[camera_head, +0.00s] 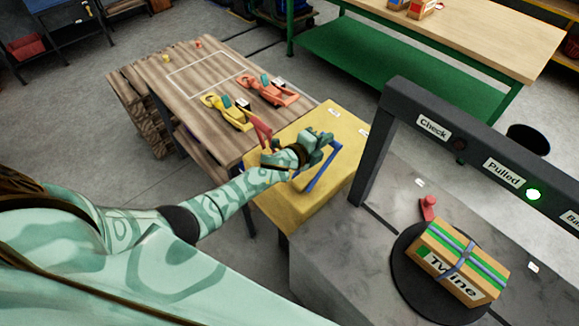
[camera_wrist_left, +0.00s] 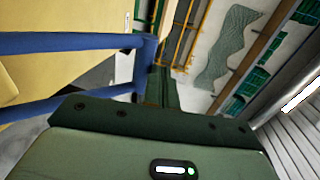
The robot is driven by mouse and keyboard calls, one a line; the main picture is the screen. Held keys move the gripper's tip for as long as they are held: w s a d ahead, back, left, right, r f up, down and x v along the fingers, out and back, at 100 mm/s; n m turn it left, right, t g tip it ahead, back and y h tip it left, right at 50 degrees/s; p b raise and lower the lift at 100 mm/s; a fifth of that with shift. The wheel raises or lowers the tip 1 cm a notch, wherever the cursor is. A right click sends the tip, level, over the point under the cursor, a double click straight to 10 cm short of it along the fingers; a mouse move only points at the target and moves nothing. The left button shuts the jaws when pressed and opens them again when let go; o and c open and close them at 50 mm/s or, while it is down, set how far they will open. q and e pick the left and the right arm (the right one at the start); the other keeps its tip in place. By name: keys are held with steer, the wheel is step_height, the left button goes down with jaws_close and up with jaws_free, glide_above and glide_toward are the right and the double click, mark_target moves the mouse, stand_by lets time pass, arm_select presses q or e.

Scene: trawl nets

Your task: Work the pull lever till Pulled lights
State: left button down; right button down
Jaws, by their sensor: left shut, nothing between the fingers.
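A blue bar-shaped lever (camera_head: 325,168) stands on the yellow box (camera_head: 345,152). It also shows as blue bars at the left of the wrist view (camera_wrist_left: 75,42). A red lever (camera_head: 262,132) stands at the box's left side; I cannot tell from any label which one is the pull lever. My left gripper (camera_head: 318,146) is shut and empty, right beside the blue lever, whose upper part it partly hides. Its dark fingers show in the wrist view (camera_wrist_left: 161,88). On the dark frame (camera_head: 372,150), the lamp by the Pulled sign (camera_head: 504,172) glows green. My right gripper is out of view.
The Check lamp (camera_head: 460,144) is dark. A Twine box (camera_head: 458,262) sits on a black round plate (camera_head: 405,284) on the grey counter (camera_head: 330,250), near a small red piece (camera_head: 428,207). The wooden table (camera_head: 190,92) holds yellow and orange tools (camera_head: 270,92).

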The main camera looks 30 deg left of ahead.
arm_select(q)
steer(key=shift+w+d+f, duration=0.15)
steer(key=shift+w+f, duration=0.15)
steer(key=shift+w, duration=0.05)
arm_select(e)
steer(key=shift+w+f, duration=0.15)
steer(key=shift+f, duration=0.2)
